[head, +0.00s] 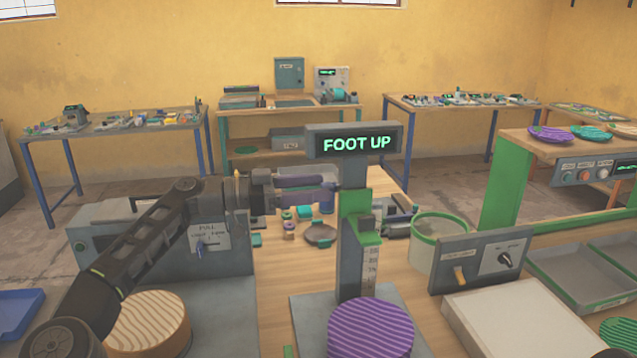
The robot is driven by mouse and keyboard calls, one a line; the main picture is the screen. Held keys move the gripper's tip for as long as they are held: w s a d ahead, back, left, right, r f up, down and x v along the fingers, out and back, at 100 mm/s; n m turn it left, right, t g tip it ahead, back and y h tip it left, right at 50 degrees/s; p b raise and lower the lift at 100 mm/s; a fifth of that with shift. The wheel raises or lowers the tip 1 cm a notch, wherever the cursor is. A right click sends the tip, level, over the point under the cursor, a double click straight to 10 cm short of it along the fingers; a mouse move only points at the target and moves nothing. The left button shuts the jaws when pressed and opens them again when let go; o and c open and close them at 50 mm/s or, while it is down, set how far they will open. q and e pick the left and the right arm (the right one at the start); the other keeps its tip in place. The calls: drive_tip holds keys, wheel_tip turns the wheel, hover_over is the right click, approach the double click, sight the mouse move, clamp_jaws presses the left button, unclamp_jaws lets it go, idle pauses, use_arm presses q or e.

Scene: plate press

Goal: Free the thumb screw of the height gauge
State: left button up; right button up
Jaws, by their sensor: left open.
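The height gauge (357,230) stands upright in the middle of the head view, with a green slide, a pale scale and a display (355,142) that reads "FOOT UP". A purple ridged disc (370,328) is at its foot. My left gripper (331,191) reaches in from the left, its fingers level and pointing right. Its fingertips are at the left side of the gauge's column, near the top of the green slide. The jaws are open. I cannot make out the thumb screw; the fingers may hide it. I cannot tell whether they touch the gauge. My right gripper is not in view.
A grey machine (110,240) and a tan ridged disc (148,322) are at the left. A green-rimmed bin (436,243) and a switch box (482,264) stand right of the gauge. Small parts lie on the wooden bench behind it. A pale block (520,320) is at front right.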

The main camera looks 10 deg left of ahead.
use_arm(q)
drive_tip(key=shift+w+d, duration=0.25)
drive_tip(key=shift+d, duration=0.4)
clamp_jaws()
